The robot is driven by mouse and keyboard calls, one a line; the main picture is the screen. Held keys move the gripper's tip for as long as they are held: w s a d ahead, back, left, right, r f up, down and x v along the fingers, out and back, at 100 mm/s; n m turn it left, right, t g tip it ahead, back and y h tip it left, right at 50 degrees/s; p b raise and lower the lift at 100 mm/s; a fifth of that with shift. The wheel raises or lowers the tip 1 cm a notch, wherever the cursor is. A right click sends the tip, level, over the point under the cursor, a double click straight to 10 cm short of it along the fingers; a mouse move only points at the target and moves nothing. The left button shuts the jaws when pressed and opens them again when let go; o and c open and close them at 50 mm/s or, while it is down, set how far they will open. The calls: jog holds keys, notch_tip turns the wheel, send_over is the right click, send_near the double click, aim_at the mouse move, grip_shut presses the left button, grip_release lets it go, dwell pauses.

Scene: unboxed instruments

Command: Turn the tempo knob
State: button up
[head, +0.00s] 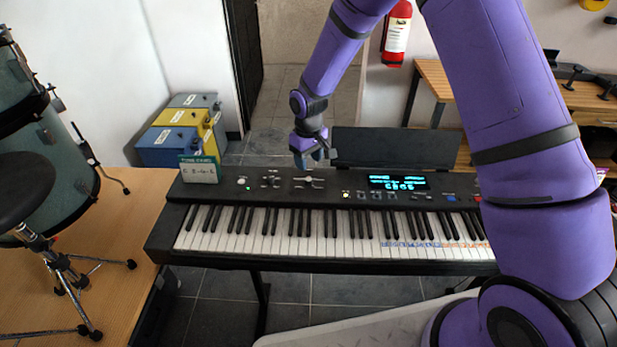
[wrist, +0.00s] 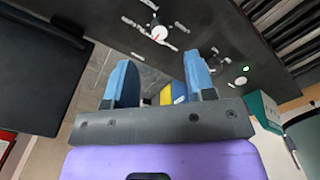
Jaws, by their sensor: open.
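The keyboard (head: 330,232) stands across the middle of the head view, its dark control panel along the back. My gripper (head: 314,158) hangs just above the panel's back edge, left of the lit display. In the wrist view my gripper (wrist: 159,58) is open, its two blue fingers apart with nothing between them. A round pale knob with a red pointer (wrist: 158,34) lies on the panel just beyond the fingertips, apart from them. White marks surround this knob. A plainer white knob (wrist: 240,80) sits farther right. The knobs' labels are too small to read.
A dark music rest (head: 392,148) stands behind the panel, close to the right of my gripper. The display (head: 398,182) glows cyan. A green sign (head: 198,170) stands at the panel's left end. Blue and yellow boxes (head: 180,130) stand behind on the left.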

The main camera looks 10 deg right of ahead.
aim_at(308, 179)
notch_tip(308, 179, down, 7)
jog(key=shift+f, duration=0.1)
dwell(0.4)
jog(key=c, duration=0.9)
